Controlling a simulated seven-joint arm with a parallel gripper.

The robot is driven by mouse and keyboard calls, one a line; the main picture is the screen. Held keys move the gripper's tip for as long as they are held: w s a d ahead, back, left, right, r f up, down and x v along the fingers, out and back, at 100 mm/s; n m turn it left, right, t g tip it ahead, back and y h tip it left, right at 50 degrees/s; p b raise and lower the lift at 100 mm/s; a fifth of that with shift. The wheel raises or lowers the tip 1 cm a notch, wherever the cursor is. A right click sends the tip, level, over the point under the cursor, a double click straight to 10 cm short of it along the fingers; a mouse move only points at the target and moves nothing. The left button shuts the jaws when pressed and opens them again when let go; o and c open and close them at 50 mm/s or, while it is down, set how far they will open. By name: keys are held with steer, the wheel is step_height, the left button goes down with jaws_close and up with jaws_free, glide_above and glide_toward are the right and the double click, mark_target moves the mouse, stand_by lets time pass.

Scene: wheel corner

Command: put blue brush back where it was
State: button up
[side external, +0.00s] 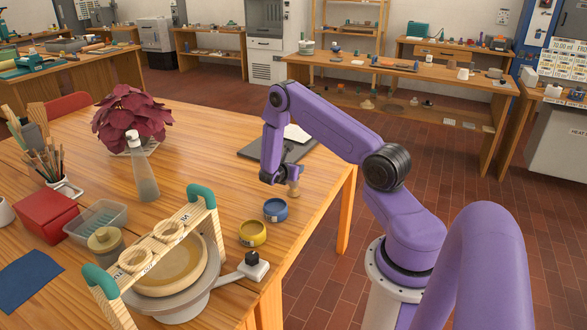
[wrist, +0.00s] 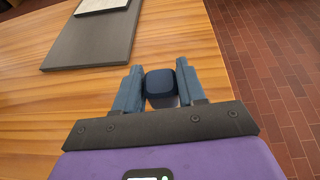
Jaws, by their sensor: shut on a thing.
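My gripper (wrist: 159,72) is shut on the blue brush (wrist: 161,84); its dark blue, blocky end shows between the two fingers in the wrist view. In the side external view my gripper (side external: 290,174) is near the table's right edge, beyond the blue jar. A short tan part of the brush (side external: 294,188) shows just below the fingers. I cannot tell whether it touches the table. The blue jar (side external: 275,211) and yellow jar (side external: 252,234) stand nearer the camera. A wooden rack with round holes (side external: 150,257) and teal ends spans the wheel.
The grey wheel (side external: 190,303) stands at the table's front, with a small black-knobbed box (side external: 250,267) beside it. A dark board (side external: 262,152) lies behind my gripper. A bottle (side external: 143,175), plant (side external: 132,118) and red box (side external: 46,215) stand left. The table between bottle and jars is clear.

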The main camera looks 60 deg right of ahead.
steer(key=shift+f, duration=0.15)
steer(key=o, duration=1.1)
steer(key=shift+o, duration=0.2)
